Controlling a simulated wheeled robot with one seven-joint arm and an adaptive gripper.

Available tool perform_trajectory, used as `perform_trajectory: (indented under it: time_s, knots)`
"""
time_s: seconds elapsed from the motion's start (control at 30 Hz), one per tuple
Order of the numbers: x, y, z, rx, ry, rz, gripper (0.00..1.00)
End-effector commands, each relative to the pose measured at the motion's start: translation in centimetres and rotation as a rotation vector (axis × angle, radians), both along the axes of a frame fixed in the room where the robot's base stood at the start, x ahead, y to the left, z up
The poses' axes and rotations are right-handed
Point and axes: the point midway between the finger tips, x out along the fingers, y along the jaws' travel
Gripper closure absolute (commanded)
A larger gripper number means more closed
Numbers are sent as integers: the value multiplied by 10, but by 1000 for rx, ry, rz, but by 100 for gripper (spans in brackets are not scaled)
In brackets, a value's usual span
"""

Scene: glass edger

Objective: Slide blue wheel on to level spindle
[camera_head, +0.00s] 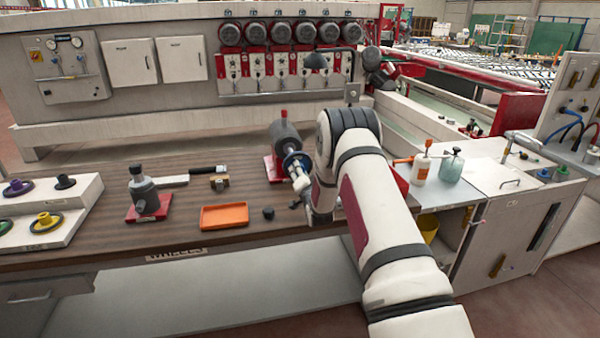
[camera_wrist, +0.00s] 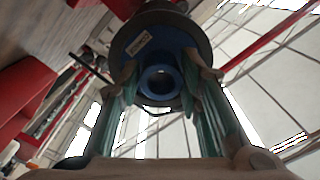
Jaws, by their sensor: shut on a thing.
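The blue wheel (camera_head: 296,160) is in front of the level spindle unit (camera_head: 285,136), a grey motor body on a red base at the middle back of the bench. In the wrist view the wheel's blue hub (camera_wrist: 146,92) with its round bore faces me, and its darker disc with a small label lies behind it. My gripper (camera_wrist: 162,80) is shut on the hub, one finger on each side; in the head view my gripper (camera_head: 299,180) is partly hidden by my arm. The spindle's shaft is hidden, so I cannot tell whether the wheel is around it or apart from it.
An upright spindle unit (camera_head: 146,196) on a red base, an orange tray (camera_head: 224,216) and a small black knob (camera_head: 268,213) stand on the bench. A white rack (camera_head: 70,232) with purple, black, green and yellow wheels is at left. Bottles (camera_head: 421,166) stand at right.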

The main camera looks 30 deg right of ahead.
Motion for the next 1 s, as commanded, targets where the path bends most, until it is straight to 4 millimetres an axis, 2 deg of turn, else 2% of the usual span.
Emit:
perform_trajectory:
  time_s: [0.27,0.7,1.0]
  knots:
    - [15,-4,-1,-17,-2,3,100]
    - [51,-14,-1,-17,-2,3,100]
    - [58,-16,0,-17,0,4,100]
